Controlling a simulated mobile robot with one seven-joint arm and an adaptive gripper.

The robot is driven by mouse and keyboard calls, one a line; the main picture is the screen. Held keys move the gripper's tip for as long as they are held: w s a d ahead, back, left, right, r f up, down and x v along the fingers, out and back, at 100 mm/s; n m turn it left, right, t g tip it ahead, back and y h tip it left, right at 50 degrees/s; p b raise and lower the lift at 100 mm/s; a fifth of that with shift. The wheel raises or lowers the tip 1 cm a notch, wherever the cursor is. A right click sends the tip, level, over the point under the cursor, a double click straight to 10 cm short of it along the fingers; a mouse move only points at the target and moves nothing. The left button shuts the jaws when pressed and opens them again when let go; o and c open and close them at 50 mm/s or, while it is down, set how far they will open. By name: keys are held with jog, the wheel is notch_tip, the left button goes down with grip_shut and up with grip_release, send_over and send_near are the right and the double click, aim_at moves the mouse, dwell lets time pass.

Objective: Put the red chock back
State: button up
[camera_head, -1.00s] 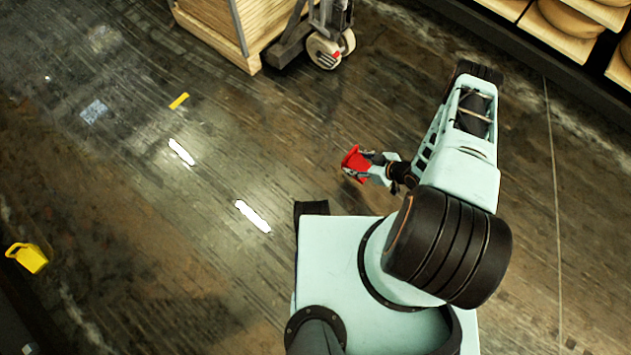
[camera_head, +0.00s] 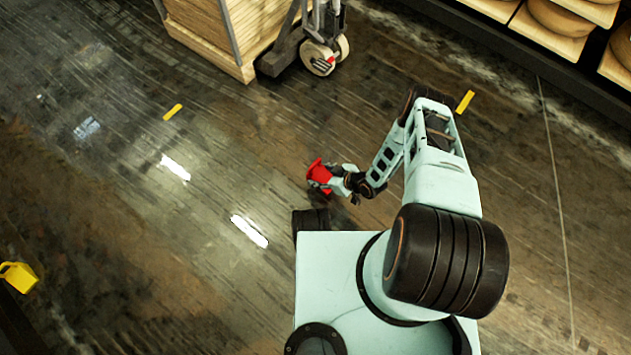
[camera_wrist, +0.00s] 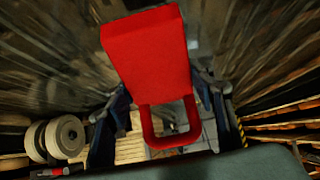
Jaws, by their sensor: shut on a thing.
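The red chock (camera_head: 319,175) is held in my gripper (camera_head: 333,180), off to the front of my base in the head view. In the wrist view the red chock (camera_wrist: 148,58) fills the upper middle, its solid wedge part upward and its looped handle below. My gripper's dark fingers (camera_wrist: 158,112) stand on both sides of the handle part. My gripper is shut on the chock. The far side of the chock and the exact finger contact are hidden.
A wooden crate (camera_head: 212,38) and a wheeled lifter (camera_head: 322,55) stand at the top. Shelves with cheese wheels (camera_head: 560,20) are at the upper right. Yellow floor marks (camera_head: 172,112) and a yellow object (camera_head: 19,277) lie left. The floor between is clear.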

aim_at(315, 179)
jog(key=shift+s+b+x, duration=0.25)
jog(key=shift+b+x, duration=0.05)
jog(key=shift+x, duration=0.85)
jog(key=f+b, duration=0.1)
jog(key=f, duration=0.2)
jog(key=shift+w+a+f+b, duration=0.1)
jog(key=shift+a+f+b, duration=0.1)
jog(key=shift+f+b, duration=0.2)
jog(key=shift+r, duration=0.1)
jog(key=o, duration=1.6)
jog(key=shift+o, duration=0.2)
